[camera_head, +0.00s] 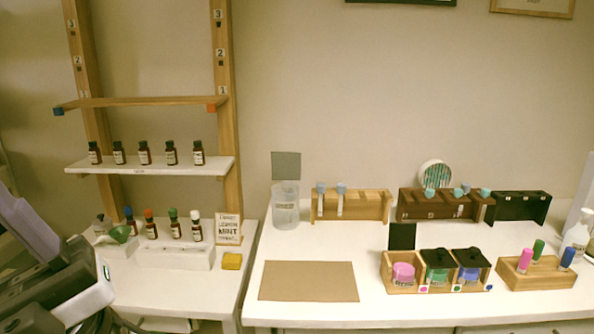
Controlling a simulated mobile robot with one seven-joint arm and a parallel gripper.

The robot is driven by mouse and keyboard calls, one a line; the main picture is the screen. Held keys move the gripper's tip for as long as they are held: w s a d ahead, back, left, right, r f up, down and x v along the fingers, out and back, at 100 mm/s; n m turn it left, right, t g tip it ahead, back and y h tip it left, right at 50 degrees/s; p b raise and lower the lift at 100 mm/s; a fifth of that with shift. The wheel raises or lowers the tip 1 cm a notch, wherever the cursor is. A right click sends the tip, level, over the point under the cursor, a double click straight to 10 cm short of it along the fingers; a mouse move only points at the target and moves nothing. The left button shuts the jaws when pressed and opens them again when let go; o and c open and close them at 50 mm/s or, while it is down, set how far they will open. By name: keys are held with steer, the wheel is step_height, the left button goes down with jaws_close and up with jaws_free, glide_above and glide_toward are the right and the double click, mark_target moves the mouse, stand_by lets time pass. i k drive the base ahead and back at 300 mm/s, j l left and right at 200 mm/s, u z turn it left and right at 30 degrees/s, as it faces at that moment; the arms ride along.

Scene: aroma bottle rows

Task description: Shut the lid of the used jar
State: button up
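A clear jar (286,212) with a small label stands at the back of the right table, near its left end. The label's text is too small to read. The jar's grey square lid (286,166) stands upright above the back of the rim, so the jar is open. I cannot make out what is inside it. Parts of my arm (60,290) show at the lower left, well apart from the jar. I cannot make out my gripper's fingers in this view.
A brown mat (309,281) lies in front of the jar. A wooden rack (375,206) with grey-topped items stands to its right. A wooden box (403,286) holds pink, green and blue jars; the pink one's black lid (402,236) stands up. Bottles fill the left shelf (150,165).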

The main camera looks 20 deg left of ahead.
mark_target(285, 166)
steer(key=i+u, duration=0.45)
steer(key=i+l+u, duration=0.15)
steer(key=i+u, duration=0.25)
steer(key=i+l, duration=0.6)
